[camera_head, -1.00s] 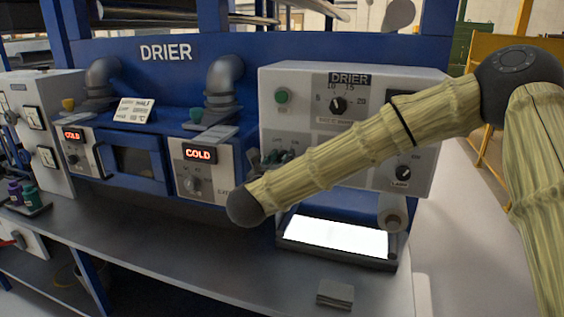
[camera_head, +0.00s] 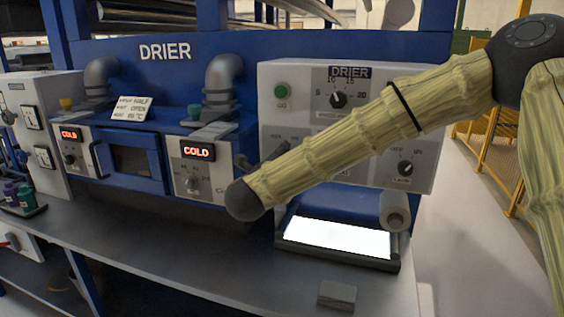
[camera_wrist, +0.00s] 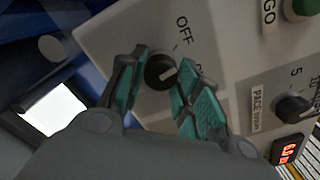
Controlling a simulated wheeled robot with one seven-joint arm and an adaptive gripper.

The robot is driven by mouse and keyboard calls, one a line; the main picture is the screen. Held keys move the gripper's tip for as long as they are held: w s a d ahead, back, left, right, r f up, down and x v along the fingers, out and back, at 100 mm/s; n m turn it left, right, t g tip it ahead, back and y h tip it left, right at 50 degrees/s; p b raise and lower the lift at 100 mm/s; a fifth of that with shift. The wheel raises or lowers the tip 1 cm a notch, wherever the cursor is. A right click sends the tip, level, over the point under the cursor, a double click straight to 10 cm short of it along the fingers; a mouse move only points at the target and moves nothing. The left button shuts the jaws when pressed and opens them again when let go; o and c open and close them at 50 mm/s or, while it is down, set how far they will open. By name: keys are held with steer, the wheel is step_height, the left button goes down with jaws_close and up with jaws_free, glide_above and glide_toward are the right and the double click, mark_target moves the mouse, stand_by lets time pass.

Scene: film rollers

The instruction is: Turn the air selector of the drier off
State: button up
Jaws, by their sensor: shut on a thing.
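The mark points towards that second label, not clearly at OFF. My gripper (camera_wrist: 157,80) has its teal-padded fingers closed on either side of the knob. In the head view, my arm hides the knob and most of the gripper. The drier's control box (camera_head: 360,72) stands behind my arm.
A green button (camera_head: 281,91), a pace dial (camera_head: 338,100) and a lamp knob (camera_head: 404,168) sit on the same box. A lit white panel (camera_head: 335,238) lies below. Two COLD displays, one on the nearer heater unit (camera_head: 205,178), are to the left. A grey block (camera_head: 337,295) lies on the bench.

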steer(key=shift+n, duration=2)
steer(key=o, duration=1)
steer(key=shift+s, duration=0.15)
steer(key=v, duration=1.1)
steer(key=shift+s+a, duration=0.2)
steer(key=shift+s, duration=0.15)
